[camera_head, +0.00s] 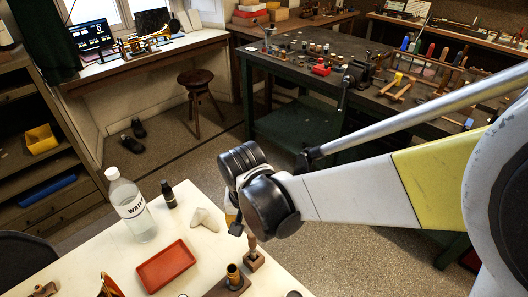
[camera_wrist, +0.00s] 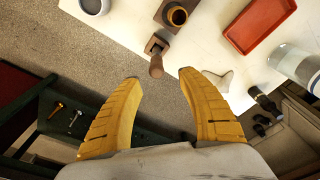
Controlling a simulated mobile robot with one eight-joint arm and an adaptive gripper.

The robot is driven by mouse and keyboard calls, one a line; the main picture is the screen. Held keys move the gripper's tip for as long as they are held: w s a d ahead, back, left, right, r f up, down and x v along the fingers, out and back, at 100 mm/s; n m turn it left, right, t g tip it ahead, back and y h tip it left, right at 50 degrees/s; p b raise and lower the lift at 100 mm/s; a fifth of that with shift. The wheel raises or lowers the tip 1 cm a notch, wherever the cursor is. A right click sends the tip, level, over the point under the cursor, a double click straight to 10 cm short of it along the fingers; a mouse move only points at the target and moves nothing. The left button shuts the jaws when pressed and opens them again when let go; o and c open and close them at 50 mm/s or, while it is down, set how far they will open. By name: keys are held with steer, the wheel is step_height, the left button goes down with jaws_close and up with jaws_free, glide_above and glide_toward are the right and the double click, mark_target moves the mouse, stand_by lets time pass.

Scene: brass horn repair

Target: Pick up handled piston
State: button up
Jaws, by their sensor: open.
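What looks like the handled piston (camera_wrist: 156,64), a brown wooden handle standing in a small square block, is near the white table's edge in the wrist view. It also shows in the head view (camera_head: 252,245), just below my wrist. My gripper (camera_wrist: 158,75) is open and empty, its two yellow fingers spread on either side of the handle in the wrist view. The handle's tip shows just beyond the fingertips, and I see no contact. In the head view my gripper is mostly hidden behind my wrist.
A brown block with a brass cup (camera_wrist: 177,15) stands close beside the piston. The white table (camera_head: 95,255) also holds a red tray (camera_head: 166,266), a water bottle (camera_head: 131,208), a small black bottle (camera_head: 168,194) and a pale cloth (camera_head: 207,219). A dark workbench (camera_head: 290,62) stands behind.

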mark_target(251, 236)
step_height(251, 236, down, 3)
steer(key=shift+d+f+b, duration=0.1)
steer(key=shift+f+b, duration=0.05)
steer(key=shift+b, duration=0.35)
steer(key=f+b, duration=0.1)
steer(key=f, duration=0.1)
steer(key=f+b, duration=0.1)
steer(key=f, duration=0.1)
steer(key=f+b, duration=0.1)
steer(key=f, duration=0.1)
steer(key=shift+w+d, duration=0.1)
steer(key=shift+w, duration=0.3)
steer(key=shift+r, duration=0.1)
jaws_close()
